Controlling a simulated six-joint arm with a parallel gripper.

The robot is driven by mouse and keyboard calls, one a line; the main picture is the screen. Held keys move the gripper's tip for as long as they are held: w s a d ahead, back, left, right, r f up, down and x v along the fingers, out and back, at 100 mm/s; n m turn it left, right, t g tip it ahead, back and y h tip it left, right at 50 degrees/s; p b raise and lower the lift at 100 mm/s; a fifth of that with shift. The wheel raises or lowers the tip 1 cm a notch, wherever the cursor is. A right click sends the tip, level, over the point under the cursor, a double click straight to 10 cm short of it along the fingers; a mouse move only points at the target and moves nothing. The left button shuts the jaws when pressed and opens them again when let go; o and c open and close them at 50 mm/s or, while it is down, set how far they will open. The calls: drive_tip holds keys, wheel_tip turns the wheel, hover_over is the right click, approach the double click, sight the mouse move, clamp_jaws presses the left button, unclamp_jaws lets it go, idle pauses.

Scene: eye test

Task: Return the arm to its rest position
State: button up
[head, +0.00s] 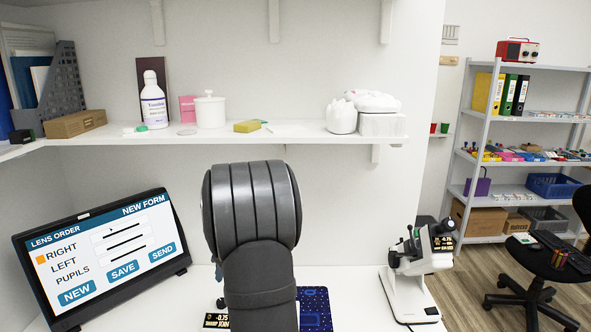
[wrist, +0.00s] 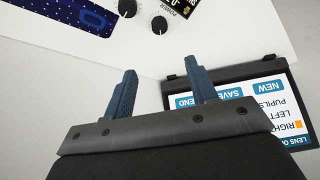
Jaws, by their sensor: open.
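My gripper (wrist: 161,68) shows in the wrist view with its two blue fingers apart and nothing between them. It is above the white desk. The screen (wrist: 240,105) is beyond the right finger in the wrist view, upside down. In the head view my dark arm rises in the middle of the desk and hides what is behind it; my gripper cannot be made out there.
The lens order screen (head: 108,258) stands at the left. A white instrument (head: 412,280) stands right of my arm, near a blue patterned mat (head: 315,308). A wall shelf (head: 270,137) with a bottle (head: 153,103) and jar (head: 210,112) runs behind.

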drive_tip(key=x, duration=1.7)
drive_tip(key=shift+f, duration=0.2)
drive_tip(key=shift+w+a, duration=0.1)
drive_tip(key=shift+w, duration=0.05)
drive_tip(key=shift+m+t+h, duration=0.4)
drive_tip(key=shift+m, duration=1)
drive_tip(key=v, duration=1.7)
drive_tip(key=shift+r, duration=0.15)
drive_tip(key=shift+o, duration=0.5)
